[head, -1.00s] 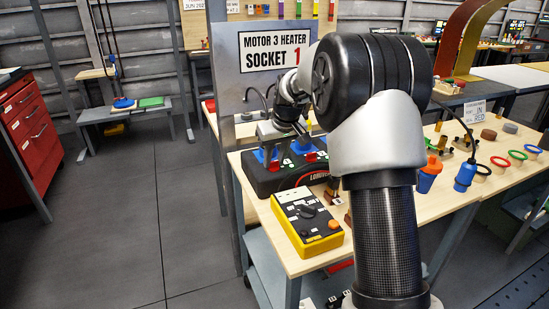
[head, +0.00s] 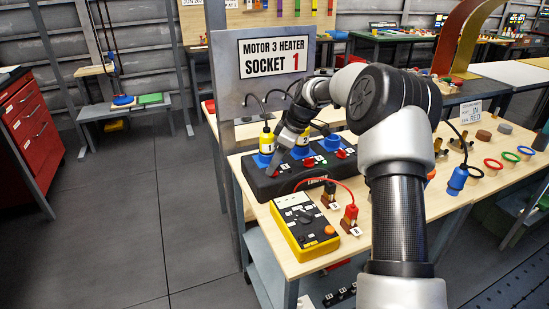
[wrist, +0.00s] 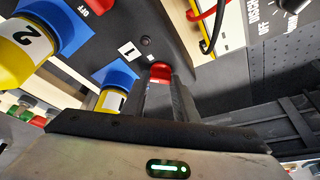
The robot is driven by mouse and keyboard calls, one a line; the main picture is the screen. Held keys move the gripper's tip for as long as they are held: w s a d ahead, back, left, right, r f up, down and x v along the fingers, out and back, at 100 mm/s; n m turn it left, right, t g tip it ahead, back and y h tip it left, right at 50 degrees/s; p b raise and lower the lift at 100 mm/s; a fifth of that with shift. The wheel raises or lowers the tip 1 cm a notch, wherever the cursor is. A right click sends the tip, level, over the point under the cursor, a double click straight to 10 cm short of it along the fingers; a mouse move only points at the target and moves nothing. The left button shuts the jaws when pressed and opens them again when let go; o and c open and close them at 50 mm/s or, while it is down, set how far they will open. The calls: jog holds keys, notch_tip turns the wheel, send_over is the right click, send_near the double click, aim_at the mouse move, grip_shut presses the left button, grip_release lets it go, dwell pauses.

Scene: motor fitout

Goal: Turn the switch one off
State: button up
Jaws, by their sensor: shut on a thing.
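The black socket box (head: 262,186) stands on the bench, with a yellow plug marked 1 (head: 266,143) and a yellow plug marked 2 (head: 302,146) in blue sockets. My gripper (head: 277,170) reaches down to the box's front left, beside plug 1. In the wrist view, switch one is a red knob (wrist: 160,71) next to the label 1, right at the ends of my gripper's dark fingers (wrist: 164,98). The fingers are shut on it and hide its lower part. Plug 1 (wrist: 112,100) is just left of the fingers. The switch's on or off position cannot be told.
A yellow meter with a black dial (head: 305,222) lies in front of the box. Red and black leads with terminal blocks (head: 350,216) are to its right. A grey sign panel (head: 262,92) rises behind.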

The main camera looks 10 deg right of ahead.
jog(key=n+g+p, duration=0.1)
jog(key=n+p, duration=0.2)
jog(key=n, duration=0.1)
jog(key=shift+w+r+n+g+y+p, duration=0.15)
jog(key=shift+n+g+y+p, duration=0.15)
jog(key=shift+g+p, duration=0.1)
jog(key=shift+w+n+g+p, duration=0.1)
jog(key=shift+n+g+p, duration=0.5)
jog(key=shift+n+p, duration=0.8)
jog(key=shift+f+n, duration=0.2)
jog(key=shift+n, duration=0.2)
jog(key=o, duration=1.1)
jog(key=shift+c, duration=0.2)
jog(key=p+v, duration=0.2)
jog(key=v, duration=1)
jog(key=shift+p, duration=0.4)
